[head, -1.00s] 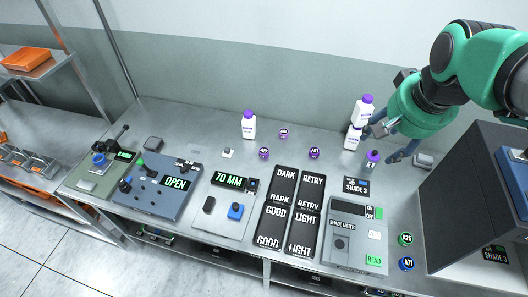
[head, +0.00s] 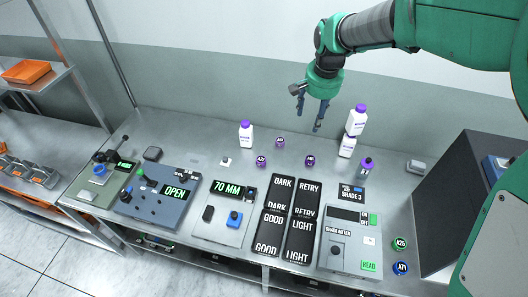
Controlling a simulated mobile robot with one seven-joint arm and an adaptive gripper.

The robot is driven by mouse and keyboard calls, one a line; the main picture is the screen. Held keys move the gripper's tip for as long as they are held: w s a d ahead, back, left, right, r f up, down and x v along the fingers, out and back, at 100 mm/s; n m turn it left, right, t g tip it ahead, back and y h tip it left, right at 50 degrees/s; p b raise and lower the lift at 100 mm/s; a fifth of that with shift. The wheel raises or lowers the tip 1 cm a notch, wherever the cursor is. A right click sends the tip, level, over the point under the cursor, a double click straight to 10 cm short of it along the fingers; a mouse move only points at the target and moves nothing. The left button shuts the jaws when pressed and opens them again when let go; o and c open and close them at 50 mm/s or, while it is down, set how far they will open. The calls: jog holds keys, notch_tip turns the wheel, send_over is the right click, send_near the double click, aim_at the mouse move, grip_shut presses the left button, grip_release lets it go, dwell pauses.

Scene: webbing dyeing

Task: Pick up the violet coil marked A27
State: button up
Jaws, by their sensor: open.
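Three small violet coils lie on the steel bench in the head view. The one whose label reads like A27 (head: 261,161) is the front left one. Another violet coil (head: 279,141) lies behind it, its label too small to read surely. A third violet coil (head: 309,161), its label perhaps A81, lies to the right. My gripper (head: 308,117) is open and empty, its fingers pointing down. It is raised above the back of the bench, apart from all three coils.
A white purple-capped bottle (head: 246,134) stands left of the coils; two more (head: 357,122) stand at right, near a small purple-topped bottle (head: 366,167). Black label plates (head: 283,190) and the shade meter (head: 350,240) lie in front. Green (head: 400,243) and blue (head: 401,268) coils lie far right.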

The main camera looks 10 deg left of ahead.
jog(key=w+a+f+p, duration=0.2)
jog(key=w+a+f, duration=0.4)
jog(key=a+f, duration=0.5)
jog(key=m+g+p, duration=0.1)
jog(key=g, duration=0.1)
send_over(261, 159)
notch_tip(261, 159, down, 11)
jog(key=shift+f+h, duration=0.15)
jog(key=shift+h, duration=0.15)
jog(key=shift+f, duration=0.15)
jog(key=shift+f, duration=4.15)
jog(key=shift+p, duration=0.3)
jog(key=shift+f, duration=2.6)
